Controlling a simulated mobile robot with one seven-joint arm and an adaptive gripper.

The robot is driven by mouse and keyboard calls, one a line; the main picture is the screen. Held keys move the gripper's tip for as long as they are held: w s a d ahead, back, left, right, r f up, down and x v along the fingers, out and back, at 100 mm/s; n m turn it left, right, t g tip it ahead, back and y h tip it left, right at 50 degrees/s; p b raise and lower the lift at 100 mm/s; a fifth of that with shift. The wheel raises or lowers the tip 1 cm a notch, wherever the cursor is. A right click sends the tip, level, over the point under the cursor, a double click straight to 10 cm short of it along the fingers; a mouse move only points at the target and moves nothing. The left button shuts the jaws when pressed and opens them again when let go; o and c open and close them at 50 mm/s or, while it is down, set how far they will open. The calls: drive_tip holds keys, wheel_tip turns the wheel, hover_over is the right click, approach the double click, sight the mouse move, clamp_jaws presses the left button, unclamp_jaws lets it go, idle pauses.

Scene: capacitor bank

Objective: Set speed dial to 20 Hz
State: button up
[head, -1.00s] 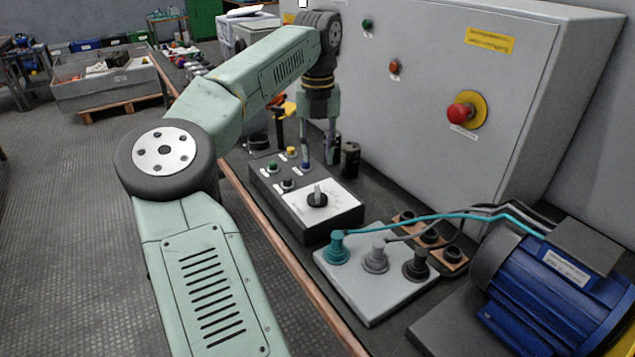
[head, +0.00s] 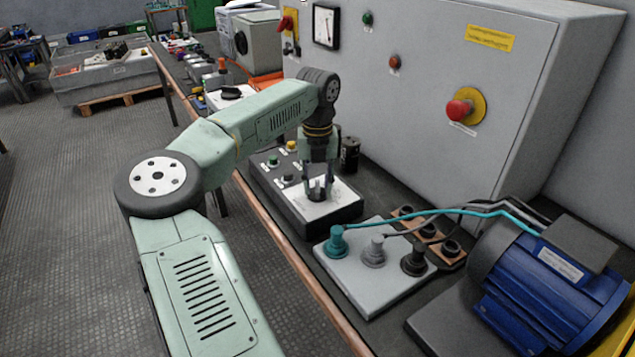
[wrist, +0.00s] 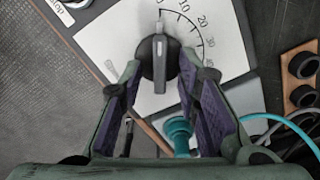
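The speed dial (wrist: 158,62) is a black round knob with a raised grey bar on a white scale plate (wrist: 105,42). In the wrist view its bar and light mark point up, near the 0 end of the numbered scale. The 20 (wrist: 201,21) lies up and to the right. My gripper (wrist: 159,72) is open, one finger on each side of the knob, with gaps visible. In the head view my gripper (head: 319,188) points down over the control box (head: 322,222) and mostly hides the dial. Fingertip height against the knob is hard to tell.
The control box also carries a green button (head: 273,160) and a yellow button (head: 291,146). A grey terminal plate (head: 370,285) with posts and cables stands nearby, beside a blue motor (head: 550,285). The grey cabinet (head: 420,110) rises behind.

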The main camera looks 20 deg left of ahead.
drive_tip(key=shift+c, duration=0.5)
clamp_jaws()
drive_tip(key=shift+m, duration=0.3)
drive_tip(key=m+p, duration=0.1)
drive_tip(key=m, duration=0.3)
drive_tip(key=shift+a+r, duration=0.1)
drive_tip(key=shift+a, duration=0.05)
drive_tip(key=m, duration=0.4)
drive_tip(key=shift+a+m, duration=0.1)
drive_tip(key=shift+m, duration=0.2)
drive_tip(key=shift+p, duration=0.3)
drive_tip(key=shift+o, duration=0.5)
unclamp_jaws()
